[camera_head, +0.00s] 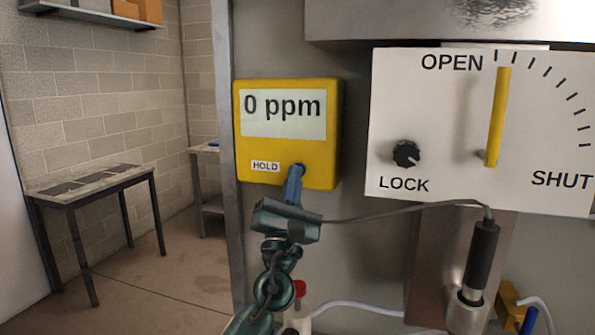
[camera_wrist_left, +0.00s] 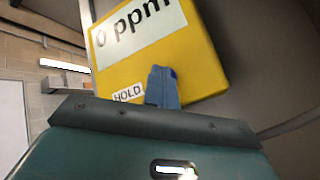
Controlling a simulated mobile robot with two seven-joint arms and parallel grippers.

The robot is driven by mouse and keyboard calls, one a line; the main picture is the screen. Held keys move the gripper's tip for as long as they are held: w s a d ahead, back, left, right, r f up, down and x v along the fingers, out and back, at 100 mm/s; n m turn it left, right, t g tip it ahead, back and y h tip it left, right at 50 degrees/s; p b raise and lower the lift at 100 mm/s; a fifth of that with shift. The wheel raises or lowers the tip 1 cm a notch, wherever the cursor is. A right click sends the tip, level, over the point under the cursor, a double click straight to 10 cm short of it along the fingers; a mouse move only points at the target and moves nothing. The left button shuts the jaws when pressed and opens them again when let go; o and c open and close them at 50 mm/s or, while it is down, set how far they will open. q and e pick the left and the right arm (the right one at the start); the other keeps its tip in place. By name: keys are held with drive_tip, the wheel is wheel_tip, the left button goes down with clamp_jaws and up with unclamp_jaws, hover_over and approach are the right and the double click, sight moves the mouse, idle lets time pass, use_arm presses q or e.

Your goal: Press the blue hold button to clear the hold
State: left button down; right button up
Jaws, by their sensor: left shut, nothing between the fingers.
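The yellow gas meter box (camera_head: 330,130) is mounted on the grey panel and its display reads "0 ppm". It also shows in the left wrist view (camera_wrist_left: 205,60). A white HOLD label (camera_head: 265,166) sits low on its face. My left gripper (camera_head: 296,174) is shut and empty, with its blue fingertips at the lower face of the box, right of the label. A sliver of the darker blue hold button (camera_wrist_left: 173,72) shows at the fingertips; the rest is hidden behind them. I cannot tell whether the fingers touch or press it. My right gripper is not in view.
Right of the meter is a white plate with a yellow lever (camera_head: 499,115) upright by OPEN and a black LOCK knob (camera_head: 406,154). A cable runs past my wrist to a black probe (camera_head: 482,255). A red-capped bottle (camera_head: 299,290) stands below. A table (camera_head: 95,180) is at left.

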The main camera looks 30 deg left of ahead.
use_arm(q)
drive_tip(key=shift+s+d, duration=0.1)
drive_tip(key=shift+s, duration=0.4)
drive_tip(key=shift+s+d+p, duration=0.25)
drive_tip(key=shift+s+p, duration=0.1)
drive_tip(key=shift+s, duration=0.6)
drive_tip(key=shift+s+d+p, duration=0.2)
drive_tip(key=shift+s+p, duration=0.15)
drive_tip(key=shift+s, duration=0.65)
drive_tip(key=shift+s+d+p, duration=0.25)
drive_tip(key=shift+s+p, duration=0.1)
drive_tip(key=shift+s, duration=0.6)
